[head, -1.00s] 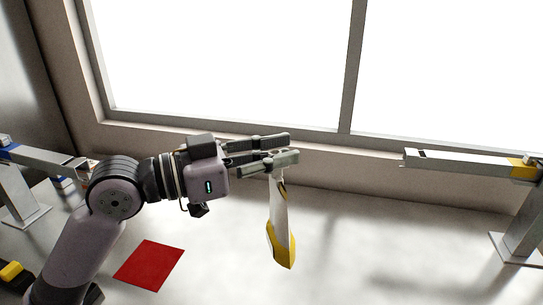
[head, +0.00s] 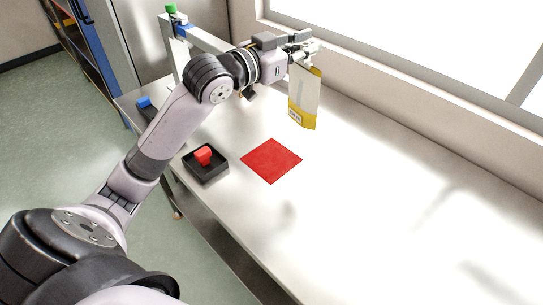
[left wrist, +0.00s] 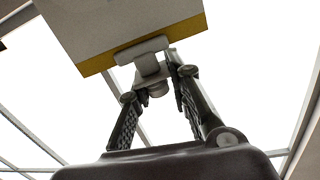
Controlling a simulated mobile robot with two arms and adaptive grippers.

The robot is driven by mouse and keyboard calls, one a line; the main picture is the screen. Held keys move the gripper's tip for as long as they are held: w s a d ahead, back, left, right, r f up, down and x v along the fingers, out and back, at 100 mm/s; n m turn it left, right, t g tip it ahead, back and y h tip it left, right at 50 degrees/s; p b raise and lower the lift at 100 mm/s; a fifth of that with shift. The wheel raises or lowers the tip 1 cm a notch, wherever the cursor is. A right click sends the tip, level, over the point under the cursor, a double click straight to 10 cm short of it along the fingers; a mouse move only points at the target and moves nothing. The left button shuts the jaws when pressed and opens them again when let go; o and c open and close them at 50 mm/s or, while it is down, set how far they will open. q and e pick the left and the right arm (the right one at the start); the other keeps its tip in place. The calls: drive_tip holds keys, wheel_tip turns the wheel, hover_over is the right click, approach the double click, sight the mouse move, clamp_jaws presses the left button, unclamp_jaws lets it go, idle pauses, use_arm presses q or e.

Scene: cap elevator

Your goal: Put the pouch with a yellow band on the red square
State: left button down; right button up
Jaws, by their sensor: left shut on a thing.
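The pouch (head: 303,105) is pale with a yellow band along its lower end and a yellow strip at its top. It hangs upright below my left gripper (head: 309,47), which is shut on its top end. In the left wrist view the pouch (left wrist: 120,28) shows as a pale panel with a yellow edge and a light spout, near the fingers (left wrist: 155,85). The red square (head: 271,161) lies flat and empty on the table, nearer and to the left of the hanging pouch. My right gripper is out of view.
A black tray (head: 208,172) with a red block (head: 203,155) stands left of the red square. A metal stand (head: 178,50) with green and blue parts is behind my left arm. The white table (head: 390,220) is clear to the right. A window (head: 440,35) borders the back.

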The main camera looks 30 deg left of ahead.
use_arm(q)
drive_tip(key=a+n+y, duration=0.2)
drive_tip(key=a+y, duration=0.2)
drive_tip(key=a, duration=0.4)
wheel_tip(320, 180, down, 20)
drive_tip(key=p, duration=0.2)
drive_tip(key=shift+s+r+t+p, duration=0.15)
drive_tip(key=shift+r+t+p, duration=0.1)
drive_tip(key=shift+t+p, duration=0.05)
drive_tip(key=c, duration=1.5)
unclamp_jaws()
drive_tip(key=shift+o, duration=0.2)
drive_tip(key=shift+r, duration=0.1)
